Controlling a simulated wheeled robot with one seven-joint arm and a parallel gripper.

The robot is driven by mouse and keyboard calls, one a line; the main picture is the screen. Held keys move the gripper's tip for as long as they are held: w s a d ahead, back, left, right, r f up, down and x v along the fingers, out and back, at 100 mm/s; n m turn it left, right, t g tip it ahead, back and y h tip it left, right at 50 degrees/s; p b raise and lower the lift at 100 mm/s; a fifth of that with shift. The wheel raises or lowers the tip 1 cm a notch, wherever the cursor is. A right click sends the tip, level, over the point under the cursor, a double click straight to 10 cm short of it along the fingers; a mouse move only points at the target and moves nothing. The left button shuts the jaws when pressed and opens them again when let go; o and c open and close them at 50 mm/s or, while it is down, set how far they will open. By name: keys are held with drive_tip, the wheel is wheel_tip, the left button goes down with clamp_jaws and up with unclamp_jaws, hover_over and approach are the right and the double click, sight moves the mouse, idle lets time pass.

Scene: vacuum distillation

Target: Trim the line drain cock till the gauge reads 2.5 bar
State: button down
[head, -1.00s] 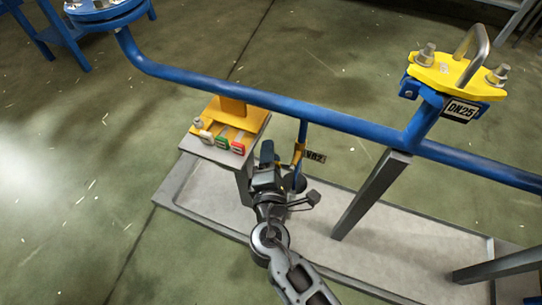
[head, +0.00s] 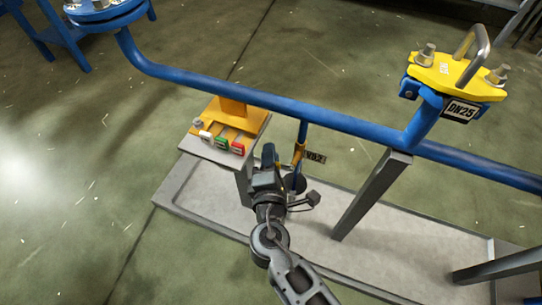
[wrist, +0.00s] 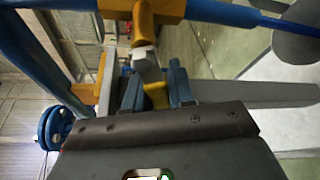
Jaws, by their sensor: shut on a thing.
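My gripper (head: 279,172) is at the cock, just left of and below the drop pipe. In the wrist view, the yellow lever end (wrist: 157,96) lies between the two fingers of my gripper (wrist: 156,90), which are shut on it. My gripper and wrist hide part of the cock in the head view. I see no gauge face in either view.
The blue pipe (head: 260,98) runs just above my gripper. A grey support post (head: 370,197) and a yellow clamp plate (head: 452,70) are on the right. The grey tray (head: 310,235) lies below.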

drive_tip(key=shift+f+b, duration=0.15)
drive_tip(key=shift+b, duration=0.55)
drive_tip(key=shift+a+r+m+t+b, duration=0.1)
drive_tip(key=shift+r+m+t+b, duration=0.2)
drive_tip(key=shift+r+m+b, duration=0.35)
drive_tip(key=shift+f, duration=0.15)
drive_tip(key=c, duration=1)
unclamp_jaws()
drive_tip(key=shift+c, duration=0.2)
